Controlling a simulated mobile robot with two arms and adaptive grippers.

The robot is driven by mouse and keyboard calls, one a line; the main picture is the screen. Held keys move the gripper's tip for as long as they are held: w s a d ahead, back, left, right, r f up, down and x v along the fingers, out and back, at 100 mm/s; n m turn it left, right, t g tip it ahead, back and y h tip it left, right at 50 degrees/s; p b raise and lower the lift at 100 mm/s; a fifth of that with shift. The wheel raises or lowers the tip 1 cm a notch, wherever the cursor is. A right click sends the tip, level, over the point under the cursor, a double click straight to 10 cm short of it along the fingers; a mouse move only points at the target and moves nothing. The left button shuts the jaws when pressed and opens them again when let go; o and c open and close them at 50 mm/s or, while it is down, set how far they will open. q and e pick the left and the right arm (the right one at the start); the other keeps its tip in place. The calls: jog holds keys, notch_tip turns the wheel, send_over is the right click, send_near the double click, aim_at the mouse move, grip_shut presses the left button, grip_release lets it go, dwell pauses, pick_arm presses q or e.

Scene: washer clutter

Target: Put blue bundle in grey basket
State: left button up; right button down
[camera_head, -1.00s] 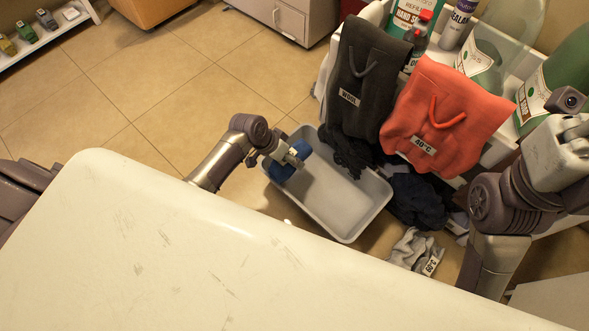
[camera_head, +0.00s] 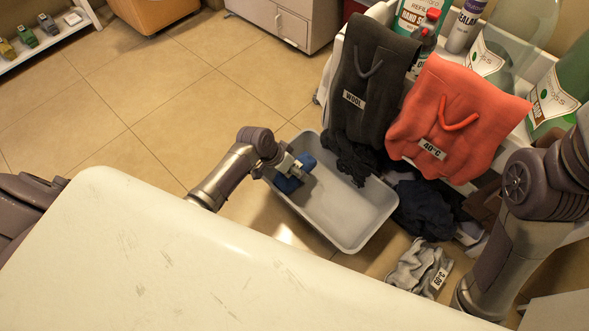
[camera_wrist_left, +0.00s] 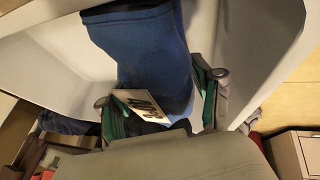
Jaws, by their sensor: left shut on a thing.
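The blue bundle (camera_head: 290,183) is held in my left gripper (camera_head: 302,166), over the left end of the grey basket (camera_head: 345,232). In the left wrist view the blue bundle (camera_wrist_left: 150,55) hangs between the two green-padded fingers of the gripper (camera_wrist_left: 160,108), with a white label near them. The light inner walls of the basket (camera_wrist_left: 240,40) surround it in that view. I cannot tell whether the bundle touches the basket floor. The basket looks empty otherwise. My right arm is at the right, but its gripper is out of the picture.
A dark WOOL bag (camera_head: 372,80) and a red 40°C bag (camera_head: 455,115) hang behind the basket. Dark cloth (camera_head: 430,208) and a grey labelled bundle (camera_head: 420,268) lie to its right. A white surface (camera_head: 200,260) fills the foreground. Tiled floor (camera_head: 180,90) at the left is clear.

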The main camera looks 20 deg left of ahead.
pick_arm(q)
jog(key=shift+f, duration=0.3)
jog(key=o, duration=1.2)
